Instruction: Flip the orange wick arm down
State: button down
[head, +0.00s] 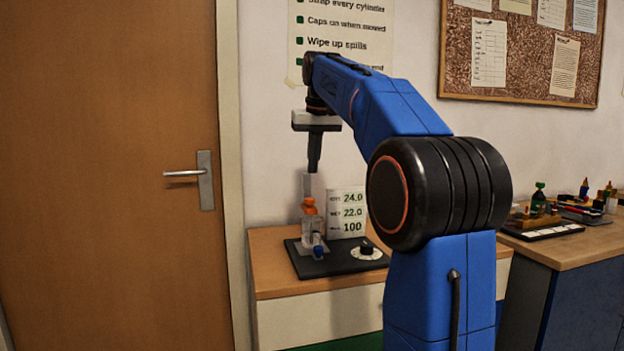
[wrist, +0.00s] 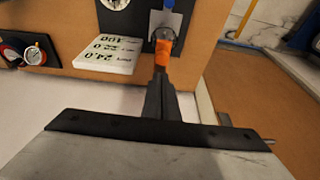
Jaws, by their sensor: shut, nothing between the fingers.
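The orange wick arm (head: 309,206) is at the top of a small clear bottle (head: 312,228) on a black base plate (head: 338,264). In the wrist view the orange part (wrist: 163,50) shows just beyond my fingertips. My gripper (head: 313,170) points straight down above it and is shut and empty. In the wrist view the fingers of my gripper (wrist: 161,74) are together. They look very close to the orange part, but I cannot tell whether they touch it. The exact tilt of the wick arm is unclear.
A white display card (head: 347,213) with numbers stands right of the bottle. A blue knob (head: 318,250) and a black dial (head: 367,247) are on the base. The wooden cabinet top (head: 270,246) is clear at left. A second bench (head: 570,243) holds small items.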

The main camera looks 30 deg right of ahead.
jog(key=v, duration=0.6)
dwell(0.5)
jog(key=s+a+f+n, duration=0.2)
jog(key=s+a+f, duration=0.9)
jog(key=s+f, duration=0.45)
jog(key=s+a+f, duration=0.2)
jog(key=s+f, duration=0.4)
jog(key=f, duration=0.3)
jog(key=s+a+f+t, duration=0.1)
jog(key=s+f, duration=0.5)
jog(key=f, duration=0.3)
jog(key=s+a+f+n, duration=0.1)
jog(key=s+a+f, duration=0.1)
jog(key=s+f, duration=0.4)
notch_tip(320, 180, down, 4)
jog(key=shift+s+a+r+t+y, duration=0.1)
jog(key=shift+s+a+t+y, duration=0.1)
jog(key=shift+a+t+y, duration=0.15)
